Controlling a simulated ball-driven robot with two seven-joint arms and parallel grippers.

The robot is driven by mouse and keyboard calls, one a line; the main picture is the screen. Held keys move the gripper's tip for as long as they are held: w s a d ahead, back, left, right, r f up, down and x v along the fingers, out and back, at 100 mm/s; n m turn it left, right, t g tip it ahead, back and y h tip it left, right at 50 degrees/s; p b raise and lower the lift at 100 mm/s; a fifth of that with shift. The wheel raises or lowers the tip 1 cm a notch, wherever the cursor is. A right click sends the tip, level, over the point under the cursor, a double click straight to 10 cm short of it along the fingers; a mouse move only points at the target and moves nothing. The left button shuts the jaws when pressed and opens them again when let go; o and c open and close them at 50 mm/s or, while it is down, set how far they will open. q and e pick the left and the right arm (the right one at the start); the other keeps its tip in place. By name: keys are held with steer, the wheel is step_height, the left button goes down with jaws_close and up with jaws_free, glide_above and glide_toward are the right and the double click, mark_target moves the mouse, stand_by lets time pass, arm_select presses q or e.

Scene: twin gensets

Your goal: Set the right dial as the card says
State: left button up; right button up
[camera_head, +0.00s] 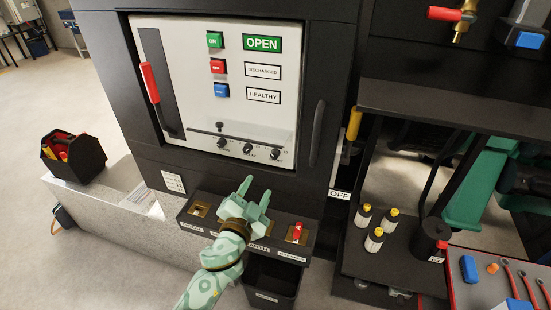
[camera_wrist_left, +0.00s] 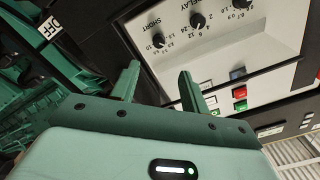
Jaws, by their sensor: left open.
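Three small black dials sit in a row low on the grey cabinet panel (camera_head: 190,110). The right dial (camera_head: 275,154) is at the row's right end. In the left wrist view it is the knob (camera_wrist_left: 158,41) by the word SHORT, beyond the fingertips. My left gripper (camera_head: 255,192) is open and empty, below the dials and apart from them, over the black ledge. A small white card (camera_head: 173,181) is on the cabinet's lower left; its writing is too small to read. My right gripper is not in view.
The ledge (camera_head: 205,226) carries a red switch (camera_head: 298,230). A black handle (camera_head: 317,132) stands right of the panel, and a red-handled lever (camera_head: 149,83) is at its left. Bottles (camera_head: 375,240) stand on a lower shelf at right. An open black bin is below the ledge.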

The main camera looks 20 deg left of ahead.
mark_target(274, 157)
arm_select(q)
steer(key=w, duration=0.4)
steer(key=w+b, duration=0.1)
steer(key=w, duration=0.7)
steer(key=shift+w+d+f, duration=0.1)
steer(key=shift+w+d, duration=0.2)
steer(key=shift+w, duration=0.05)
steer(key=c, duration=1)
